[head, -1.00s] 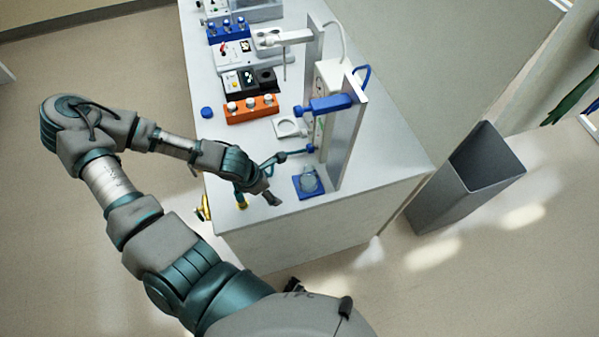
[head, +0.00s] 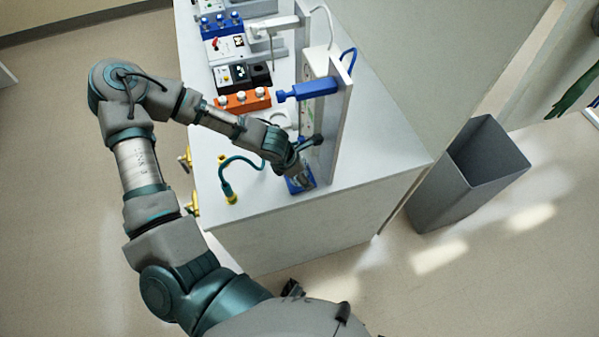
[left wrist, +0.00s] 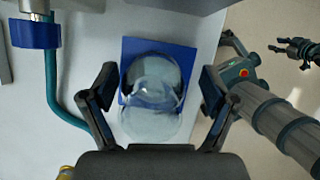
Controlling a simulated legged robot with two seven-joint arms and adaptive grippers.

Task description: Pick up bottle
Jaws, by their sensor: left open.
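The bottle (left wrist: 150,105) is clear and rounded, on a blue square mat (left wrist: 130,50) in the left wrist view. My left gripper (left wrist: 158,75) is open, with one finger on each side of the bottle; I cannot tell whether either touches it. In the head view my left gripper (head: 303,165) is over the blue mat (head: 292,184) near the bench's front edge and mostly hides the bottle. My right gripper (left wrist: 297,50) shows small at the right of the left wrist view, away from the bench; its jaw state is unclear.
An upright grey panel (head: 340,125) with a blue clamp arm (head: 308,91) stands close right of my left gripper. A teal hose (head: 228,170) curves on the bench to the left. An orange rack (head: 243,101) stands farther back. A grey bin (head: 468,175) is on the floor.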

